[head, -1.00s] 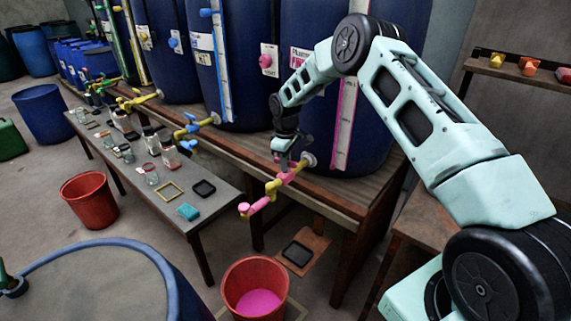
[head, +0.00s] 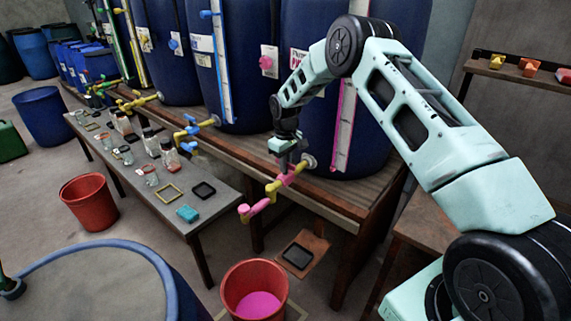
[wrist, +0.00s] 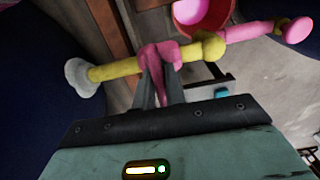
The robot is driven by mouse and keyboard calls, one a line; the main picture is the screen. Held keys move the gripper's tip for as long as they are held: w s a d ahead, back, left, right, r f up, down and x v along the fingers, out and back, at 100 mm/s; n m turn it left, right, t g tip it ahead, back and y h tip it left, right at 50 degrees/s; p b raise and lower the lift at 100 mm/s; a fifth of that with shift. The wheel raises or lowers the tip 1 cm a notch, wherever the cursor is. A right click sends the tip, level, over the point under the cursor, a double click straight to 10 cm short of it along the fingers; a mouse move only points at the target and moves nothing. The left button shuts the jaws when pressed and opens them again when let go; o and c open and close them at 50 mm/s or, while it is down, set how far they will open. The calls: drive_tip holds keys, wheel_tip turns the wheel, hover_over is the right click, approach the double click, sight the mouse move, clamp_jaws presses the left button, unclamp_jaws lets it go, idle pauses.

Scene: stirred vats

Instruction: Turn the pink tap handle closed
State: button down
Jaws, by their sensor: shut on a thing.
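The pink tap handle (head: 287,180) sits on the yellow tap pipe (head: 273,187) of the pink-labelled blue vat (head: 375,150). The pipe ends in a pink spout (head: 256,208). My gripper (head: 286,168) comes down on the handle from above. In the wrist view the two fingers (wrist: 158,88) are closed around the pink handle (wrist: 160,54), with the yellow pipe (wrist: 115,70) running across behind. The fingers hide part of the handle, so its exact angle is hard to tell.
A red bucket (head: 228,292) holding pink liquid (head: 258,305) stands on the floor below the spout. A low grey bench (head: 190,225) with jars and trays is to the left. Other vats with blue, yellow and green taps stand further left along the wooden stand (head: 325,200).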

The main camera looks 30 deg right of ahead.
drive_tip(key=c, duration=1.4)
unclamp_jaws()
drive_tip(key=shift+c, duration=0.2)
wheel_tip(320, 180, up, 18)
drive_tip(key=b, duration=0.1)
drive_tip(key=shift+f, duration=0.25)
drive_tip(key=s+a+r+n+y, duration=0.1)
drive_tip(key=s+a+r, duration=0.2)
drive_tip(key=s+a, duration=0.75)
drive_tip(key=s+a+r+n, duration=0.1)
drive_tip(key=s+a+r, duration=0.2)
drive_tip(key=s+a, duration=0.7)
drive_tip(key=s+a+f+p, duration=0.1)
drive_tip(key=s, duration=1.1)
drive_tip(key=s+a+f+n, duration=0.1)
drive_tip(key=s, duration=1.1)
drive_tip(key=shift+s+a+f+p, duration=0.25)
drive_tip(key=shift+s+a+p, duration=0.1)
drive_tip(key=shift+p, duration=0.05)
